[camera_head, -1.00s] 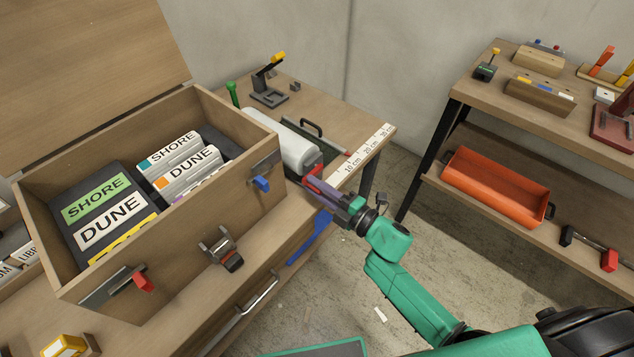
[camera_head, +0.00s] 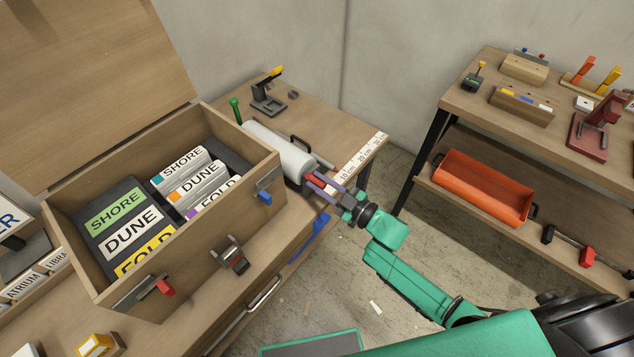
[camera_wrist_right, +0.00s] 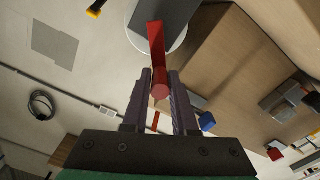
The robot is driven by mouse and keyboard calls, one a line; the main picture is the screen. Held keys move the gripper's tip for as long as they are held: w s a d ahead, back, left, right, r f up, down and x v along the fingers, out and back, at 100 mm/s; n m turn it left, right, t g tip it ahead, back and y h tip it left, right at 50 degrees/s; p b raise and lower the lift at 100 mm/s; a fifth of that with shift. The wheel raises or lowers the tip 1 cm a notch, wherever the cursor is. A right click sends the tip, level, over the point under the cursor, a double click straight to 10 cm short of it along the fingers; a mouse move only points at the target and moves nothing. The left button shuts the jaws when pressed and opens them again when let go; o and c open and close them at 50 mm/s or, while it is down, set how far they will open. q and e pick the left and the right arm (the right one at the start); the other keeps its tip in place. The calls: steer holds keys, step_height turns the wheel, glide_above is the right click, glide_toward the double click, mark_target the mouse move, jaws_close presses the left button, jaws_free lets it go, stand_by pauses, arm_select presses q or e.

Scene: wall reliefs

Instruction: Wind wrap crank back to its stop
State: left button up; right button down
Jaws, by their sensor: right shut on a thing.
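The wrap roll (camera_head: 276,149) is a white cylinder lying on the wooden bench just behind the chest. Its red crank (camera_head: 315,180) is at the roll's near right end. In the right wrist view the red crank arm (camera_wrist_right: 156,45) runs down from the roll's white end to a round red knob (camera_wrist_right: 160,91). My right gripper (camera_head: 325,184) is shut on this knob, with one purple finger on either side in the right wrist view (camera_wrist_right: 160,88). The crank's stop cannot be made out. My left gripper is not in view.
An open wooden chest (camera_head: 185,264) with labelled blocks stands left of the roll. A white ruler strip (camera_head: 361,158) runs along the bench's right edge. A shelf with an orange tray (camera_head: 483,188) stands at right, with open floor between.

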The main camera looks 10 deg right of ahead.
steer(key=shift+w+d+r+m+p, duration=0.1)
steer(key=shift+w+d+m+p, duration=0.3)
steer(key=shift+m, duration=0.9)
steer(key=shift+w+d+r+m+p, duration=0.1)
steer(key=shift+w+d+m, duration=0.25)
steer(key=shift+m, duration=0.95)
steer(key=shift+w+d+r+m+p, duration=0.1)
steer(key=shift+w+d+m+p, duration=0.3)
steer(key=shift+m, duration=0.9)
steer(key=shift+s+d, duration=0.15)
steer(key=c, duration=0.9)
jaws_free()
steer(key=shift+o, duration=0.8)
steer(key=shift+r, duration=0.1)
steer(key=v, duration=1.4)
steer(key=shift+s+d+b, duration=0.2)
steer(key=shift+b, duration=0.25)
